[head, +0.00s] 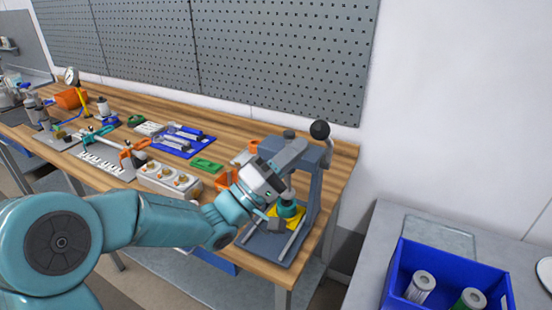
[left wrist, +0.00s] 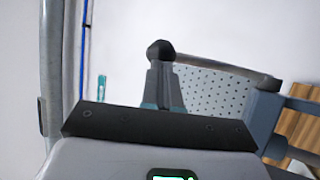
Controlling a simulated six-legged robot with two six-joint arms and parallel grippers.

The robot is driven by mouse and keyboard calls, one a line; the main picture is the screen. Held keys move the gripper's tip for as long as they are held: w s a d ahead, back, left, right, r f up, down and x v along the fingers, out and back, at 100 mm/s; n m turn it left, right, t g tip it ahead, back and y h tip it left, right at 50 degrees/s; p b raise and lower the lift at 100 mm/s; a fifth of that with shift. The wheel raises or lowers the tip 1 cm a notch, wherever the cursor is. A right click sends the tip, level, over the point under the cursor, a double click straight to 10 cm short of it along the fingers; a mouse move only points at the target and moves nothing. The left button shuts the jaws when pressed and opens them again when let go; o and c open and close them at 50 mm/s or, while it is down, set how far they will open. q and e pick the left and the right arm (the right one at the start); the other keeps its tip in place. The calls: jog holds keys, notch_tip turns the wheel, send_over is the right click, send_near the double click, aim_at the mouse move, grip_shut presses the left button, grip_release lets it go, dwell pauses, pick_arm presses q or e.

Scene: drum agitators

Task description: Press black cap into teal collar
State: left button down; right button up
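The bench press (head: 312,190) stands at the table's right end, with a black ball knob (head: 319,129) on its lever. The teal collar (head: 289,209) sits on a yellow plate (head: 294,222) under the press ram. I cannot make out the black cap; the ram and my arm cover the collar's top. My left gripper (head: 303,142) reaches up along the lever, its narrow fingers close together at the knob, and appears shut on it. In the left wrist view, the knob (left wrist: 160,50) shows at the end of the fingers, beyond the dark palm. My right gripper is out of view.
A white block with round sockets (head: 168,180), a blue tray (head: 183,140) and several tools lie on the table left of the press. A blue bin (head: 445,262) with cylindrical parts stands on the grey bench at the right. A pegboard (head: 280,55) rises behind.

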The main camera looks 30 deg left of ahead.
pick_arm(q)
jog(key=shift+w+d+r, duration=0.3)
jog(key=shift+w+r, duration=0.05)
jog(key=shift+w, duration=0.1)
jog(key=shift+w+a+r+n+y+p, duration=0.1)
jog(key=shift+w+r+n+y+p, duration=0.35)
jog(key=shift+r+p, duration=0.6)
jog(key=shift+f, duration=0.1)
